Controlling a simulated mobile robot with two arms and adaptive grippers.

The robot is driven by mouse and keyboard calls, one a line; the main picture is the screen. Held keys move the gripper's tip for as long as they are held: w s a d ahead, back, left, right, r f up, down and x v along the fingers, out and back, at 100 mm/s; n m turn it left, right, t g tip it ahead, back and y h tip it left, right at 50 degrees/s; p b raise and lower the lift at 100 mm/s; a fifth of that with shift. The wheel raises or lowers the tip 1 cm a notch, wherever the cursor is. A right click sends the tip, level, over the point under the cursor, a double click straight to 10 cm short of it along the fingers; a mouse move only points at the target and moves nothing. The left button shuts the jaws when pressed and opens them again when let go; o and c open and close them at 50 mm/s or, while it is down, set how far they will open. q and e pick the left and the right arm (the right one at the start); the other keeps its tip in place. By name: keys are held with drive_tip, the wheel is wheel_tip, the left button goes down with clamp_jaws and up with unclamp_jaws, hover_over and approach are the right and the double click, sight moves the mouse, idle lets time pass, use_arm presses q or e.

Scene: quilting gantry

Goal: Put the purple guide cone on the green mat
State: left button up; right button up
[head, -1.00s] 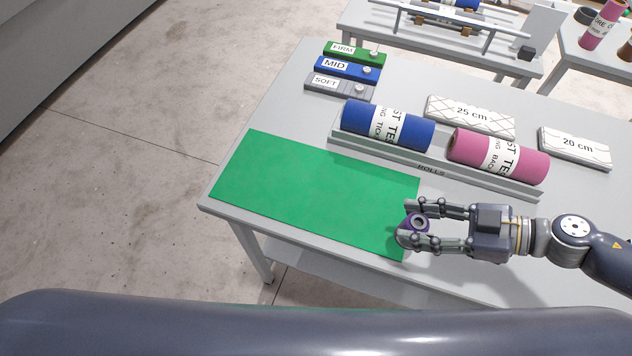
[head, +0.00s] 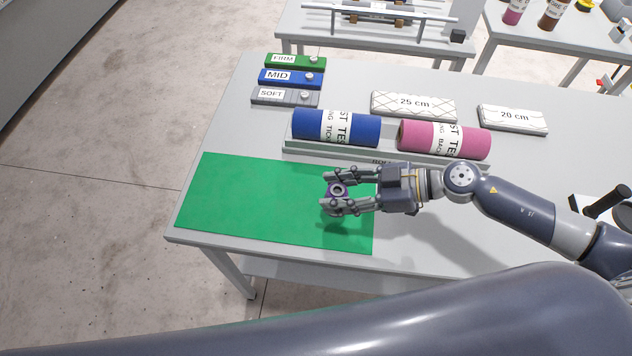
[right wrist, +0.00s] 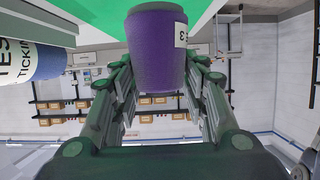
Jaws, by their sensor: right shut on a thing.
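The purple guide cone (head: 336,190) is between the fingers of my right gripper (head: 328,192), which is shut on it. In the right wrist view the cone (right wrist: 157,50) shows its purple side and part of a white label, held between both fingers. The green mat (head: 250,200) lies flat on the left end of the table. In the head view the cone and fingertips are over the right part of the mat. In the right wrist view a gap seems to show between cone and mat, but I cannot tell how high. My left gripper is not in view.
A blue roll (head: 312,126) and a pink roll (head: 415,137) lie in a grey rack behind the mat. Green, blue and grey labelled blocks (head: 290,78) sit at the back left. Two white quilted pads (head: 430,104) lie behind the rolls. The mat's left part is clear.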

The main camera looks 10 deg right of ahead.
drive_tip(key=shift+w+a+f+p, duration=0.4)
drive_tip(key=shift+w+a+f, duration=1.5)
drive_tip(key=shift+w+f, duration=0.15)
drive_tip(key=o, duration=1.1)
drive_tip(key=shift+f, duration=0.1)
drive_tip(key=shift+d, duration=0.15)
drive_tip(key=b+v, duration=0.2)
drive_tip(key=v, duration=1)
drive_tip(key=shift+r+b, duration=0.25)
drive_tip(key=shift+b, duration=0.05)
